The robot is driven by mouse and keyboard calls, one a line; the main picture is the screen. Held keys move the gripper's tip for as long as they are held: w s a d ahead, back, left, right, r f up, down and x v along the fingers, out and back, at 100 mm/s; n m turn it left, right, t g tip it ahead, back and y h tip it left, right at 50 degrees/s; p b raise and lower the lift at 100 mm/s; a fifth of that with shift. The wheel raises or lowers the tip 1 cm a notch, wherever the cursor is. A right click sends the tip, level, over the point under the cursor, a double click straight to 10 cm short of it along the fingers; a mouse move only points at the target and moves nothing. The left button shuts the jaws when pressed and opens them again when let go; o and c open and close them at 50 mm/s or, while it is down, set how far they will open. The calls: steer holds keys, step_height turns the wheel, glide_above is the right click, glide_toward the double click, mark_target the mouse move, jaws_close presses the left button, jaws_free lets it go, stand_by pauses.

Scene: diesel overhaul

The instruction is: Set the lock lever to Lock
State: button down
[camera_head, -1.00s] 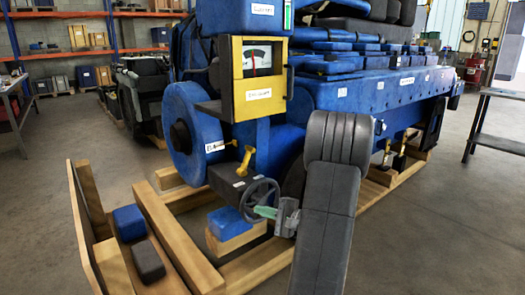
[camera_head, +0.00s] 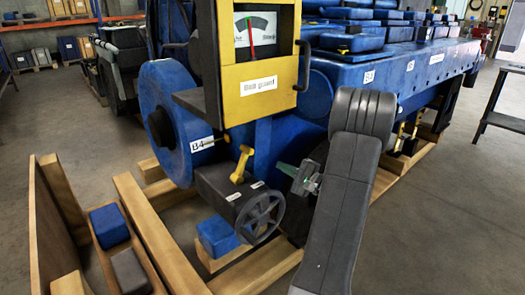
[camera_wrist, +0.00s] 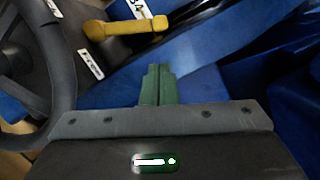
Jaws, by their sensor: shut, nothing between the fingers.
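The yellow lever (camera_head: 241,163) stands upright, tilted a little, on a dark box (camera_head: 220,190) at the front of the blue engine. White label plates (camera_head: 258,185) sit on the box, too small to read. In the wrist view the lever (camera_wrist: 125,28) lies across the upper left, beside a label plate (camera_wrist: 90,64). My gripper (camera_head: 288,169) is right of the lever in the head view, apart from it. Its green fingers (camera_wrist: 158,85) are together and empty, below and right of the lever in the wrist view.
A black handwheel (camera_head: 260,216) sits on the box, just below the lever; its rim (camera_wrist: 55,75) fills the wrist view's left side. A yellow gauge housing (camera_head: 256,84) overhangs above. Wooden beams (camera_head: 150,235) and a blue block (camera_head: 217,236) lie below.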

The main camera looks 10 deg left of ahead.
mark_target(242, 164)
steer(key=shift+s, duration=0.1)
steer(key=x, duration=1)
steer(key=shift+a+b, duration=0.1)
steer(key=shift+b, duration=0.35)
